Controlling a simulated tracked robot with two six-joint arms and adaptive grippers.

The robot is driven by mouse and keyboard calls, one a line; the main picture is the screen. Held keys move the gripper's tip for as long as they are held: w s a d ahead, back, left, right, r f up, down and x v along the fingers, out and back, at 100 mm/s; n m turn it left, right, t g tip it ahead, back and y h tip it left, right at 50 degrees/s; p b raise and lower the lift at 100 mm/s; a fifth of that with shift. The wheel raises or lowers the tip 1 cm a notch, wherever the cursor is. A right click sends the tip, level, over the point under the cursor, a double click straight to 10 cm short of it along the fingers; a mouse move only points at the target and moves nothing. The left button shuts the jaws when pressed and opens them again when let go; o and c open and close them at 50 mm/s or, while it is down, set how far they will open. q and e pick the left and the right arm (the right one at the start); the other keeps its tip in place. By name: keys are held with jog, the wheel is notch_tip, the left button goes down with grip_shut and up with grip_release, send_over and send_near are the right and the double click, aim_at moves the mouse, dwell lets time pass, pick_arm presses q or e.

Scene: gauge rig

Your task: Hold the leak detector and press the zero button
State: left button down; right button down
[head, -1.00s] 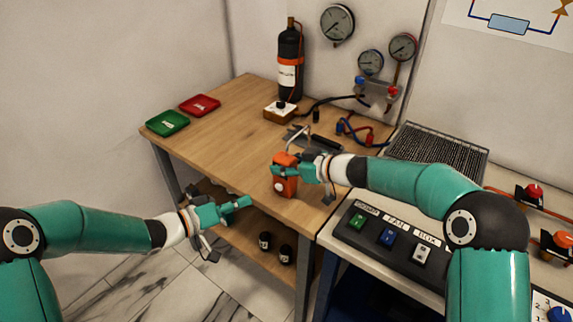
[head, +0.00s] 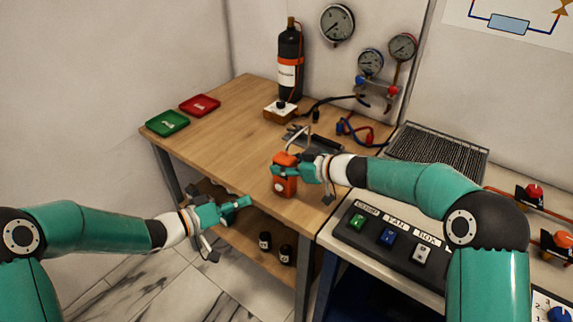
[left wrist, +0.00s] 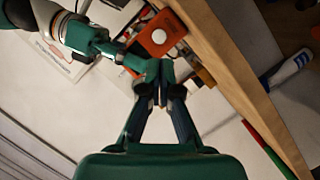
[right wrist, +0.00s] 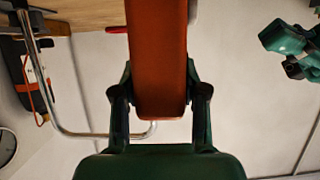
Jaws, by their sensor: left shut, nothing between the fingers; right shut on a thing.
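The leak detector (head: 285,182) is an orange body with a pale round button on its front face and a bent silver probe. It stands upright at the front edge of the wooden bench. My right gripper (head: 284,170) is shut on its upper part; in the right wrist view the orange body (right wrist: 157,60) sits between the fingers. My left gripper (head: 247,202) is shut and empty, in front of the bench edge, to the left of and a little below the detector. In the left wrist view the detector (left wrist: 157,38) with its round button lies just beyond the closed fingertips (left wrist: 160,98).
A green tray (head: 167,123) and a red tray (head: 200,104) lie at the bench's far left. A black bottle (head: 290,65) stands at the back near wall gauges (head: 337,24). A switch panel (head: 388,238) is at the right. The bench's middle left is clear.

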pick_arm(q)
jog(key=w+a+r+n+t+y, duration=0.5)
jog(key=a+r+n+t+y, duration=0.15)
jog(key=n+t, duration=0.2)
jog(key=s+d+f+n+g+y, duration=0.2)
jog(key=s+f+n+y, duration=0.4)
jog(key=s+f+y, duration=0.4)
jog(key=w+d+r+m+h, duration=0.1)
jog(key=d, duration=0.5)
jog(key=shift+w+d, duration=0.15)
jog(key=shift+d, duration=0.2)
jog(key=shift+r+m+t, duration=0.1)
jog(key=shift+m+t, duration=0.15)
